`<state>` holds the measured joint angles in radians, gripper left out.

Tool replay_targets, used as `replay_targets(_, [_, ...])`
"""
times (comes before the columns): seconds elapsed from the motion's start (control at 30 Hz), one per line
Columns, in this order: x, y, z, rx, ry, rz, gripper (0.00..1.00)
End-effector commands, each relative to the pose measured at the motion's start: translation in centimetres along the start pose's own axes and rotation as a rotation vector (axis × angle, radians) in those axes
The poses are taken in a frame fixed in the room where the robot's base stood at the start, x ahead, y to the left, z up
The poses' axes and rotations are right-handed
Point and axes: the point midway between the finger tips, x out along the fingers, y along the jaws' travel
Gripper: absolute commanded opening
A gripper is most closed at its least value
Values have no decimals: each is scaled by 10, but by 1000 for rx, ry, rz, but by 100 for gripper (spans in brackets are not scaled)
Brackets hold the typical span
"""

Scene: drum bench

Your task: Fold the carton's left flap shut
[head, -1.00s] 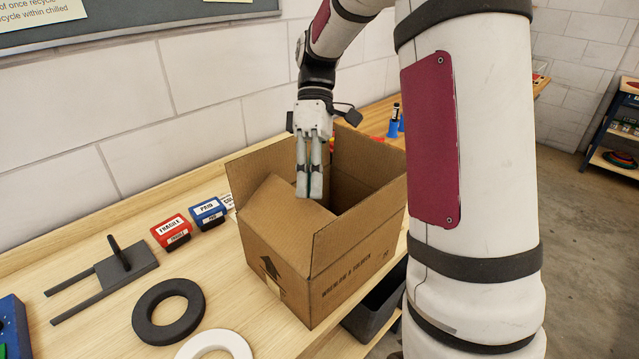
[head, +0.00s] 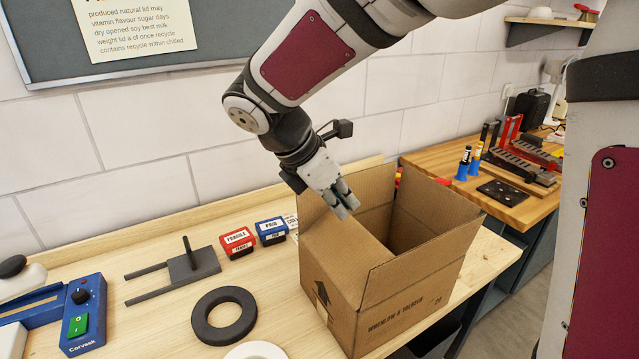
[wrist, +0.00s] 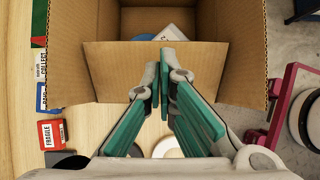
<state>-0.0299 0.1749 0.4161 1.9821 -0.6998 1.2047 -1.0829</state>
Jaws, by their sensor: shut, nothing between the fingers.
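The brown carton (head: 330,295) stands on the bench with its top partly open. Its left flap (head: 345,240) slants inward over part of the opening; the flap also shows in the wrist view (wrist: 110,70) as a broad panel across the near side. The other flaps I can make out stand up. My gripper (head: 348,208) is shut and empty, tilted, with its fingertips at the left flap's inner edge. In the wrist view my gripper (wrist: 165,78) overlaps the flap; whether it touches is unclear. Some blue and white contents (wrist: 170,33) show inside the carton.
A red block (head: 237,243) and a blue block (head: 271,231) stand left of the carton, close to the wall. A dark ring (head: 223,316), a grey fork-shaped part (head: 190,266) and a blue switch box (head: 85,318) lie further left. Free bench lies between them.

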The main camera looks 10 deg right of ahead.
Motion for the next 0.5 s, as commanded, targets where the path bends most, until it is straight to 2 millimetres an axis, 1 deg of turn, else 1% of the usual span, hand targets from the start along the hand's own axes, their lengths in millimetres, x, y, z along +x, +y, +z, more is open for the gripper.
replay_targets(0.03, [11, -1, 0, 0, 1, -5, 0])
replay_targets(0.2, [43, -2, 0, -1, 1, -6, 0])
replay_targets(0.33, [63, -2, 0, -1, 2, -5, 0])
replay_targets(0.5, [78, -1, 0, 1, 2, -3, 0])
